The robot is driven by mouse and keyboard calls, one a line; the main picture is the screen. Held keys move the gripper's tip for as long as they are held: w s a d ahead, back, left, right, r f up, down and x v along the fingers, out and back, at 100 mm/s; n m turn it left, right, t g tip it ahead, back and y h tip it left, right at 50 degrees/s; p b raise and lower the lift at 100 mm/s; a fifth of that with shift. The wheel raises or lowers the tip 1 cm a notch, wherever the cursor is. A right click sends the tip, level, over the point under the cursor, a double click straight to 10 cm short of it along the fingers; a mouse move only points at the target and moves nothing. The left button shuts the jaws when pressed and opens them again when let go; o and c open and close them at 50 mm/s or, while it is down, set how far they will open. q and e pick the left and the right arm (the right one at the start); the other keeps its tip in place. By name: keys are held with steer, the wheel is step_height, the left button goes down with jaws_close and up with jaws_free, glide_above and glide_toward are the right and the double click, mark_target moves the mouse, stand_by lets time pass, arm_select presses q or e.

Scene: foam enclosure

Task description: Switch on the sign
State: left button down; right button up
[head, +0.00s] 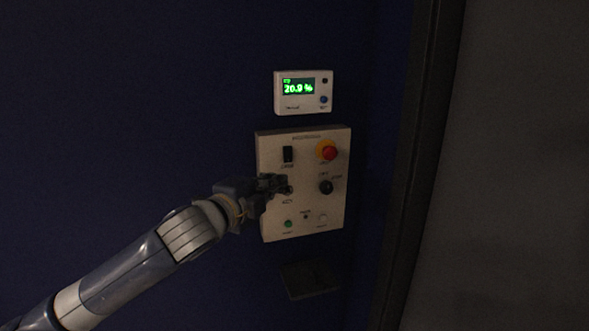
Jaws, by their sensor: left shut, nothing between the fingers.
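A beige control panel (304,217) is mounted on the dark blue wall. A green button (288,223) sits at lower left. The labels are too small to read, so I cannot tell which control is for the sign. My left gripper (286,186) is shut and empty in front of the panel's left middle, below the rocker. It hides part of the panel there; I cannot tell whether it touches. My right gripper is not in view.
A white meter (303,93) with a green display reading 20.9 % hangs above the panel. A dark box or ledge (310,278) is below it. A dark frame edge (425,150) stands to the right, with a grey surface beyond. The wall to the left is clear.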

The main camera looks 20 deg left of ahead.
mark_target(288, 155)
arm_select(q)
steer(key=shift+w, duration=0.15)
steer(key=shift+w, duration=0.1)
steer(key=a+p+x, duration=0.2)
steer(key=p+x, duration=0.2)
steer(key=x, duration=0.8)
steer(key=shift+w+a+f, duration=0.2)
steer(key=shift+w+a, duration=0.1)
steer(key=shift+w, duration=0.25)
steer(key=shift+w+a+f+m+t+b, duration=0.15)
steer(key=shift+w+a+m+t+b, duration=0.15)
steer(key=shift+b, duration=0.25)
